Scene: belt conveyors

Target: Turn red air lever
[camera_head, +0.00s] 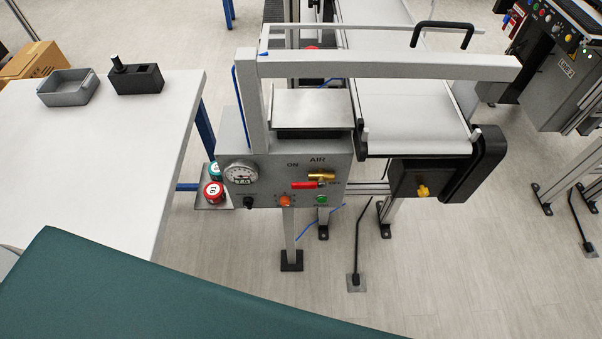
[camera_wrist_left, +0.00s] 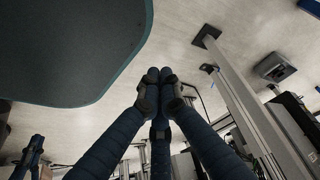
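The red air lever (camera_head: 304,184) is on the front of a grey machine panel (camera_head: 240,150), below the words ON and AIR. It lies about level, its handle reaching left from a brass valve (camera_head: 320,176). No gripper shows in the head view, and nothing touches the lever there. In the left wrist view my left gripper (camera_wrist_left: 159,76) has its dark blue fingers drawn together at the tips, with nothing seen between them. What seems to be my right gripper (camera_wrist_left: 36,142) shows small at the lower left of that view; its opening is unclear.
The panel also carries a gauge (camera_head: 241,172), an orange-red knob (camera_head: 285,201) and a green button (camera_head: 321,199). A white table (camera_head: 110,165) stands left of it, a conveyor (camera_head: 412,118) behind right. The floor before the panel is mostly clear, apart from thin stands.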

